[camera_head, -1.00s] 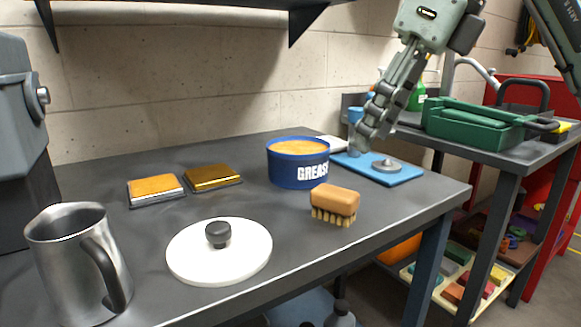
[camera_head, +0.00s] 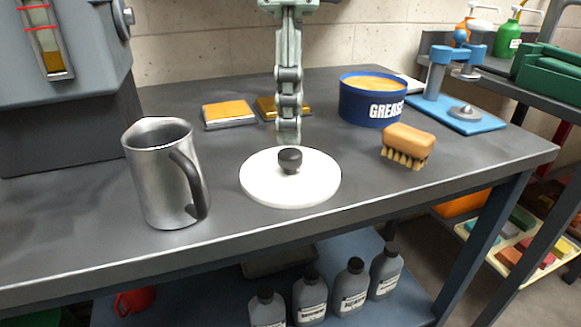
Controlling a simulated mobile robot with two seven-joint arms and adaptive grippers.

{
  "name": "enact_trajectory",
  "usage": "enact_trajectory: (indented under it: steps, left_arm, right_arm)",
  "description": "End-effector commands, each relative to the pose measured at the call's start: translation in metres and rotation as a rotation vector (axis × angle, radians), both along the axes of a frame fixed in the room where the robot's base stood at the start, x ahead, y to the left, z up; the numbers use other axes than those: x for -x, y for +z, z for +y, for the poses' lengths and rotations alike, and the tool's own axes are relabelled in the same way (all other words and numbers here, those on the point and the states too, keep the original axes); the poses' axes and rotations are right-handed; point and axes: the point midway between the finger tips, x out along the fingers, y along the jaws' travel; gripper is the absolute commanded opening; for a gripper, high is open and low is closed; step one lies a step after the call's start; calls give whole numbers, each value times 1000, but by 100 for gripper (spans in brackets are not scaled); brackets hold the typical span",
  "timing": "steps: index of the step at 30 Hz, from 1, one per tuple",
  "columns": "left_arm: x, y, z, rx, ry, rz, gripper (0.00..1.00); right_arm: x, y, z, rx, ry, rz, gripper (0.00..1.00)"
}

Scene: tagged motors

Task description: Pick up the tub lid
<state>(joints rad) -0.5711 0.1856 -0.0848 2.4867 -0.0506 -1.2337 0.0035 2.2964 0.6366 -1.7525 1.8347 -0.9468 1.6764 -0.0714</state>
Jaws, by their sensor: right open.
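The tub lid (camera_head: 262,184) is a round white disc with a dark knob (camera_head: 290,159) in its middle. It lies flat on the grey workbench. My right gripper (camera_head: 288,136) comes down from the top and shows edge-on, its fingertips just above and behind the knob in the picture. It is open and holds nothing; I cannot tell whether it touches the knob. The blue grease tub (camera_head: 372,101), with its orange-brown contents uncovered, stands behind and to the right of the lid. My left gripper is out of view.
A metal jug (camera_head: 160,180) stands left of the lid. A wooden brush (camera_head: 408,142) lies to the right. Two sponge-like pads (camera_head: 228,112) sit behind, one partly hidden by my gripper. A blue stand (camera_head: 460,112) is at the back right. Several grey bottles (camera_head: 352,284) stand on the shelf below.

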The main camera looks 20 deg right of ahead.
Motion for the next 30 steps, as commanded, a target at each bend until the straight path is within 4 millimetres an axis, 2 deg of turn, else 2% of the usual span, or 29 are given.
enact_trajectory:
  steps: [6, 9, 18, 30]
  left_arm:
    - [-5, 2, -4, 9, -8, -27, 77]
    - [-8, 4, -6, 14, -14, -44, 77]
    - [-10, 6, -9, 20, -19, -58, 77]
    - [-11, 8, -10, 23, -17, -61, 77]
  right_arm:
    - [-3, -34, -1, 2, -1, 2, 51]
    - [-3, -43, -1, 1, -1, 0, 51]
    - [-3, -47, -1, -1, -2, 0, 50]
    - [-3, -47, -1, -1, -2, 0, 2]
